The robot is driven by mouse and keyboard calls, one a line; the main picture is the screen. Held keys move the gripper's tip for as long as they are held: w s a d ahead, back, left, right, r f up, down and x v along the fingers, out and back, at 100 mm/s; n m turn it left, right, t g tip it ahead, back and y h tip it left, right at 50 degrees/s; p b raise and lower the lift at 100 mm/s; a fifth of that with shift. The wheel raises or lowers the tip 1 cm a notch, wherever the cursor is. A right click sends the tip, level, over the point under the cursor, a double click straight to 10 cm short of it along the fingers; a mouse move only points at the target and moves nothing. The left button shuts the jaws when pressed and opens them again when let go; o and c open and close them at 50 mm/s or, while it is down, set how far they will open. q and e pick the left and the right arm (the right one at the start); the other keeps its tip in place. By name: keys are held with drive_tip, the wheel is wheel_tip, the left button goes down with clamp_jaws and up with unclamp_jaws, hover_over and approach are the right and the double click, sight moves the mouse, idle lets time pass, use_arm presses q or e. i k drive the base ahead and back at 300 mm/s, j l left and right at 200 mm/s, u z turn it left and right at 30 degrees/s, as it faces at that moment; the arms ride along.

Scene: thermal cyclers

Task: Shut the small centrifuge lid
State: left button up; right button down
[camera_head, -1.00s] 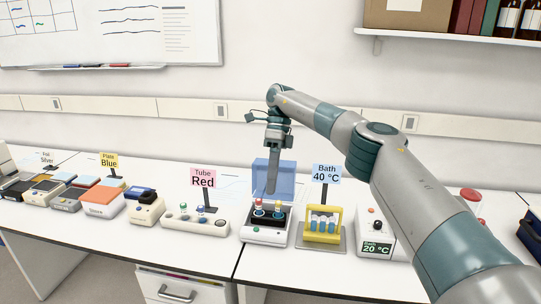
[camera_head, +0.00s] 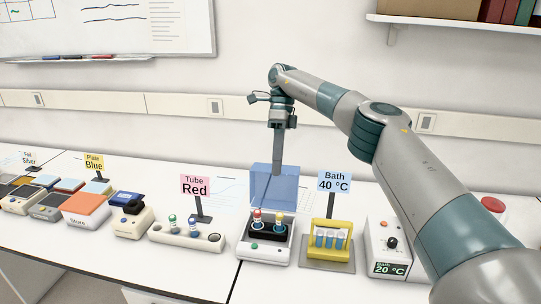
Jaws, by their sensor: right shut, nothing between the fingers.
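The small centrifuge (camera_head: 264,248) is a white box with a dark rotor that holds tubes with red and yellow caps. Its see-through blue lid (camera_head: 290,190) stands open, upright at the back of the box. My right gripper (camera_head: 279,158) is shut and empty, pointing straight down at the lid's upper edge. Its lower end overlaps the lid in the picture and seems to be behind it; whether they touch I cannot tell. My left gripper is not in view.
A yellow tube rack (camera_head: 331,240) with a Bath 40 °C sign stands close on the right, then a white bath unit (camera_head: 386,245). A white tube block (camera_head: 187,236) with a Tube Red sign stands on the left. The wall is behind.

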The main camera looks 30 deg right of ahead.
sight(281, 193)
drive_tip(key=i+l, duration=0.45)
drive_tip(key=i, duration=0.15)
drive_tip(key=i+l, duration=0.45)
drive_tip(key=i, duration=0.2)
